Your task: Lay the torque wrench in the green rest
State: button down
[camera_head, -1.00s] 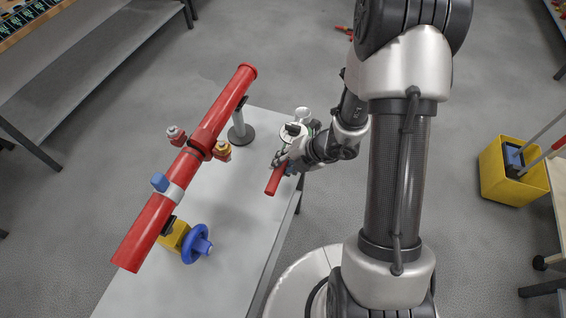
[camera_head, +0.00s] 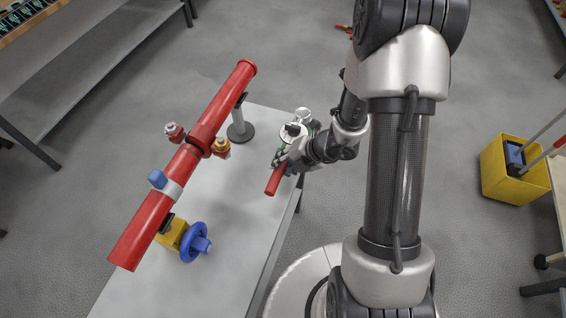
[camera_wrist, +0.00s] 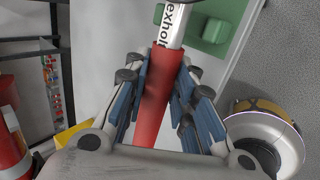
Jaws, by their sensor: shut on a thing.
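The torque wrench has a red handle (camera_head: 273,182), which also shows in the wrist view (camera_wrist: 158,95), and a pale shaft with dark lettering (camera_wrist: 177,22). My gripper (camera_head: 284,160) is shut around the handle; its blue-padded fingers (camera_wrist: 160,88) lie on both sides of it. The handle's end sticks out toward the lower left in the head view. Green blocks of the rest (camera_wrist: 215,30) show beside the shaft, to its right, in the wrist view. The wrench's far end is out of the wrist frame. I cannot tell the gap between wrench and rest.
A red pipe (camera_head: 150,225) with side valves stands on the grey table (camera_head: 215,225). A blue handwheel (camera_head: 194,242) sits on a yellow valve near the pipe's lower end. A yellow bucket (camera_head: 502,180) stands on the floor at right. The table's middle is clear.

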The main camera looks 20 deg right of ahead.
jog(key=shift+w+f+b, duration=0.1)
jog(key=shift+f+b, duration=0.25)
jog(key=shift+f, duration=0.1)
jog(key=c, duration=1.6)
grip_release()
jog(key=shift+c, duration=0.2)
jog(key=o, duration=0.4)
jog(key=shift+c, duration=0.2)
jog(key=v, duration=1.2)
